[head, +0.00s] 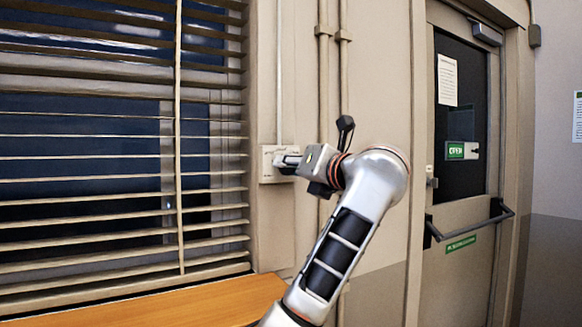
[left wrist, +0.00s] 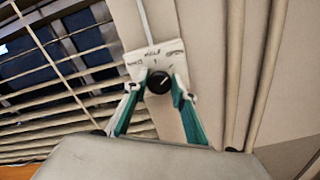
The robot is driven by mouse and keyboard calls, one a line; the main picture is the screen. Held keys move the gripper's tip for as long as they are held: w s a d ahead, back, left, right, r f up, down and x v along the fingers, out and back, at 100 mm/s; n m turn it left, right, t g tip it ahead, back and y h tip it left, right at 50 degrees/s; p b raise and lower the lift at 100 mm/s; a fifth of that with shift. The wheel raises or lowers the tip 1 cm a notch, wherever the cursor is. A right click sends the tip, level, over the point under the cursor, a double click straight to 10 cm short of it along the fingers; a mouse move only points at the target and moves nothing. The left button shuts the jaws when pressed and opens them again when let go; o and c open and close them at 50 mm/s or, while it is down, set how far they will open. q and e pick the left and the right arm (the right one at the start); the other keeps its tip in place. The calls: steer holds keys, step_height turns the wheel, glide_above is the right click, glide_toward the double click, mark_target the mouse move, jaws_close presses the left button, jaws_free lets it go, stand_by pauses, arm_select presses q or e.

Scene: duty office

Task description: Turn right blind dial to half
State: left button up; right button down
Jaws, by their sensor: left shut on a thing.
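The right blind dial is a round black knob (left wrist: 159,82) on a pale wall plate (head: 268,177), right of the window. The plate also shows in the left wrist view (left wrist: 139,62), with small blurred labels around the knob. A pale mark on the knob points to the upper right in that view, between the top and right labels. My left gripper (head: 284,161) reaches the plate and hides the knob in the head view. Its teal-sided fingers (left wrist: 160,90) are shut on the knob, one on each side. My right gripper is not in view.
Slatted blinds (head: 100,190) cover the window at the left, their slats apart. A wooden sill (head: 170,305) lies below. Vertical pipes (head: 333,80) run up the wall just right of the plate. A door (head: 465,270) with a push bar stands further right.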

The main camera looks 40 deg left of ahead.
arm_select(q)
steer(key=n, duration=1.1)
steer(key=shift+s+p, duration=0.1)
steer(key=shift+p, duration=0.2)
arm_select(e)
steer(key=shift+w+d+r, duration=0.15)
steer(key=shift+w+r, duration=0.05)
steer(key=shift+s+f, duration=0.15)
arm_select(q)
steer(key=o, duration=0.8)
steer(key=shift+o, duration=1.4)
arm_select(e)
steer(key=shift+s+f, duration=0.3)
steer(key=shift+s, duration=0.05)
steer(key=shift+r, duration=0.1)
